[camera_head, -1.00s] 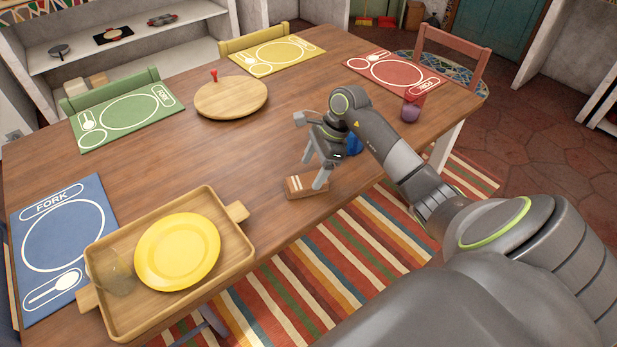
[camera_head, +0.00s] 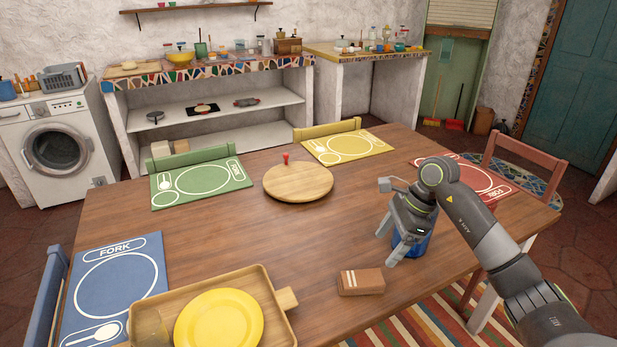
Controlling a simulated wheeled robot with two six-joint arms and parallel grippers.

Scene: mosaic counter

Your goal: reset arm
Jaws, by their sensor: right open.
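My right gripper (camera_head: 389,248) is open and empty above the right part of the wooden table (camera_head: 240,235), its fingers pointing down. A blue object (camera_head: 413,244) shows behind it, mostly hidden by the fingers and wrist. A brown block with pale stripes (camera_head: 361,282) lies on the table below and to the left of the gripper, apart from it. My left gripper is not in view.
A round wooden board (camera_head: 298,183) with a red knob lies farther back. Blue, green, yellow and red placemats lie around. The table's middle is clear.

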